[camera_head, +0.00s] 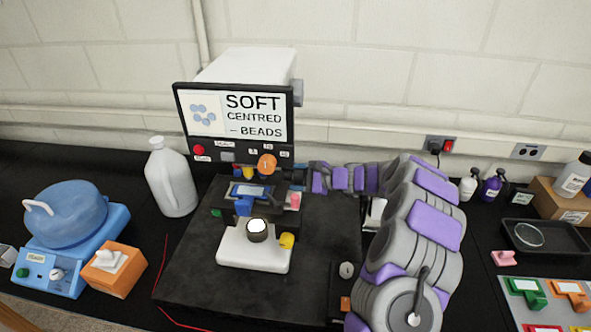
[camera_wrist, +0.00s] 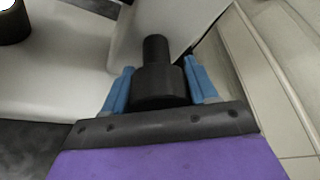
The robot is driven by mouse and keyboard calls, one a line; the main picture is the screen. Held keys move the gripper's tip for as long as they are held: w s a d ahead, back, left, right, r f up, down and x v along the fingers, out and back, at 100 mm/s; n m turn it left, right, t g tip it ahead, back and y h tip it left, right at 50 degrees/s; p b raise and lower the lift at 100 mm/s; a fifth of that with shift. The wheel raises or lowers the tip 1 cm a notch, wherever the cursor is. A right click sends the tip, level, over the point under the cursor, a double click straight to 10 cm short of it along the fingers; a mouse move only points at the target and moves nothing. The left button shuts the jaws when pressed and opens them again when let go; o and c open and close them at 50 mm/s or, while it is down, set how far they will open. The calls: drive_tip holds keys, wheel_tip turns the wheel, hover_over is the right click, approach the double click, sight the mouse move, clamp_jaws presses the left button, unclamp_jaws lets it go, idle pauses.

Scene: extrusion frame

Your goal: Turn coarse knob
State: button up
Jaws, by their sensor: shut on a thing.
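A black stepped knob (camera_wrist: 158,86) with a thinner stub on its end sits between the two blue fingers of my gripper (camera_wrist: 160,82) in the wrist view. I take it to be the coarse knob. The fingers are shut on its wide part, one on each side. In the head view my gripper (camera_head: 290,174) reaches in from the right at the upper part of the white-based instrument (camera_head: 248,248), just below the screen. The held knob cannot be made out there. An orange round part (camera_head: 267,163) is beside the gripper, and a yellow knob (camera_head: 287,241) is lower down.
A screen (camera_head: 235,117) reading "SOFT CENTRED – BEADS" stands behind. A white jug (camera_head: 171,180), a blue device (camera_head: 70,225) and an orange box (camera_head: 113,268) are at left. A dark tray (camera_head: 535,238), bottles and coloured blocks lie at right.

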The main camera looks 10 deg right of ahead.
drive_tip(key=shift+a+p, duration=0.15)
drive_tip(key=shift+p, duration=0.15)
drive_tip(key=o, duration=0.7)
drive_tip(key=shift+r, duration=0.1)
drive_tip(key=shift+o, duration=1.3)
drive_tip(key=shift+a, duration=0.2)
drive_tip(key=shift+s+d+r, duration=0.1)
drive_tip(key=shift+s+d, duration=0.1)
drive_tip(key=shift+d, duration=0.3)
drive_tip(key=p+v, duration=0.2)
drive_tip(key=v, duration=1.4)
drive_tip(key=shift+d, duration=0.2)
drive_tip(key=shift+a+r, duration=0.1)
